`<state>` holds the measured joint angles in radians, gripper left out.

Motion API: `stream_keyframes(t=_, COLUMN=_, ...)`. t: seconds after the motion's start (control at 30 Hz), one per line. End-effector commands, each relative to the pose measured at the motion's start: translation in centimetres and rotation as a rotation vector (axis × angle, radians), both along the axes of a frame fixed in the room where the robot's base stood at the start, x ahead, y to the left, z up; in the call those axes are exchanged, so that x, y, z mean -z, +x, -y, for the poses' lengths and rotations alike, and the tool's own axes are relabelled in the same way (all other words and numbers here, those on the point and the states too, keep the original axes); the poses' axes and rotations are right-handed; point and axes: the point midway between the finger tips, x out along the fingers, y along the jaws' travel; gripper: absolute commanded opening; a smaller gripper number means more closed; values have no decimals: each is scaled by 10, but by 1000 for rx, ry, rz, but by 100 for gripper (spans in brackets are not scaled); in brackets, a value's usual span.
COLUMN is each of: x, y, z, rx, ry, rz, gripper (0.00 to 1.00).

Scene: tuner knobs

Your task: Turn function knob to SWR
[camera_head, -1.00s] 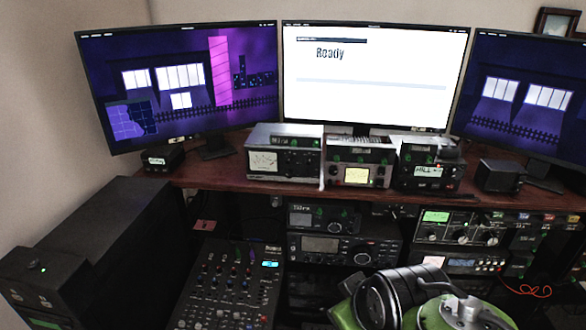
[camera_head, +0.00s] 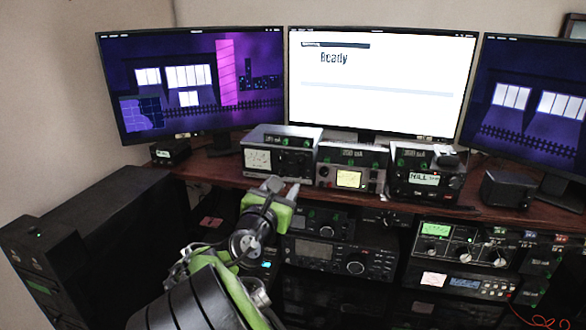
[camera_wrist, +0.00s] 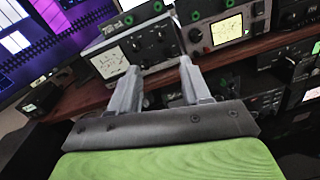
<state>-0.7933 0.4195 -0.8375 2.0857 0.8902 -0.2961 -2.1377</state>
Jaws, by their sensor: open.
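My gripper (camera_head: 285,188) is open and empty, in front of the desk edge below the left desktop unit. In the wrist view its two fingers (camera_wrist: 158,68) are spread and point at that unit's lower front. The left unit (camera_head: 282,160) is a silver and dark box with a white meter and small knobs; it also shows in the wrist view (camera_wrist: 153,38). A middle unit (camera_head: 350,178) has a lit yellow meter. A rack unit (camera_head: 462,243) has a green display and several larger knobs. I cannot read which knob is the function knob or where SWR is marked.
Three monitors (camera_head: 375,80) stand behind the units. A black radio (camera_head: 428,180) and a small speaker (camera_head: 508,188) sit to the right. More radios (camera_head: 340,255) fill the shelf under the wooden desk (camera_head: 215,172). A black cabinet (camera_head: 100,230) stands at left.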

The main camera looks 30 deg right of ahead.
Motion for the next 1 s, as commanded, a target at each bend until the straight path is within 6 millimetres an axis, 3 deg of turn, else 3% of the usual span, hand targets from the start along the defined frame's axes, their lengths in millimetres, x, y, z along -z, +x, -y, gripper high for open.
stream_keyframes(t=0.3, x=1, y=50, z=66, rx=6, ry=-1, rz=1, gripper=48)
stream_keyframes(t=0.5, x=1, y=72, z=91, rx=2, ry=2, rz=-1, gripper=48)
stream_keyframes(t=0.83, x=1, y=77, z=96, rx=-1, ry=4, rz=-1, gripper=48)
stream_keyframes(t=1.0, x=1, y=77, z=96, rx=-1, ry=4, rz=-1, gripper=23)
